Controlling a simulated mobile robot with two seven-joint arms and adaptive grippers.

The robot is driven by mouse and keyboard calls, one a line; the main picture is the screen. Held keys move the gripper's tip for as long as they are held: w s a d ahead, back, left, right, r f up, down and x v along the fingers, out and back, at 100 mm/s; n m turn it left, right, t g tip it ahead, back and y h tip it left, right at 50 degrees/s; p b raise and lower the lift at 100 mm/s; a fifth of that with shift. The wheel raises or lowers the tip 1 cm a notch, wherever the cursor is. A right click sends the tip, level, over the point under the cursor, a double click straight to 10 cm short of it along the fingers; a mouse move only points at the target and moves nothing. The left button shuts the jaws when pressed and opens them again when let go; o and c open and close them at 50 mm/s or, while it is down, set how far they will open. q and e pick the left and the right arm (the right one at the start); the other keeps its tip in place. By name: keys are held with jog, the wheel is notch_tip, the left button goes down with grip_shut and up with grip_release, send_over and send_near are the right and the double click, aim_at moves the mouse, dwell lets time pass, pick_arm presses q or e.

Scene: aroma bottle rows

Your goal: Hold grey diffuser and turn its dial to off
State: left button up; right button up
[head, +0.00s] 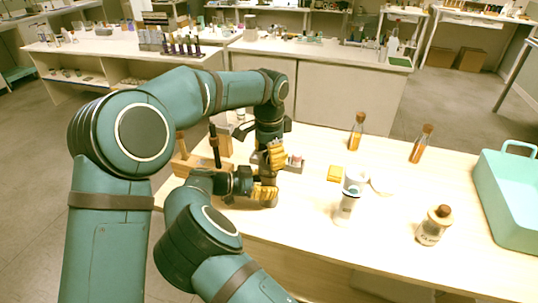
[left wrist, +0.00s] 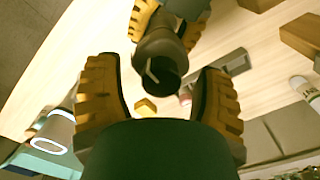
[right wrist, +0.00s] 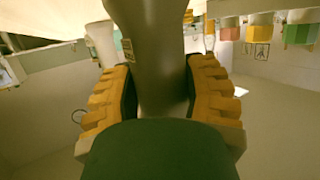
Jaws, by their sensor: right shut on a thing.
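My right gripper (head: 263,192) is shut on the grey diffuser's body, low over the table's left part. In the right wrist view, the smooth grey body (right wrist: 157,70) fills the gap between its fingers. My left gripper (head: 276,155) is just above, pointing down. In the left wrist view its fingers (left wrist: 160,70) are open, one on each side of the diffuser's dark round top (left wrist: 163,68), apparently without touching. A pale line marks the dial face. In the head view my grippers mostly hide the diffuser.
A white diffuser (head: 345,205), a corked bottle (head: 432,228), two amber bottles (head: 356,134) and a yellow block (head: 335,173) stand to the right. A turquoise tray (head: 508,200) is at the far right. A wooden rack (head: 185,162) stands close left of my grippers.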

pick_arm(q)
notch_tip(320, 180, up, 12)
dwell(0.6)
pick_arm(e)
jog(key=o, duration=1.3)
jog(key=shift+o, duration=0.2)
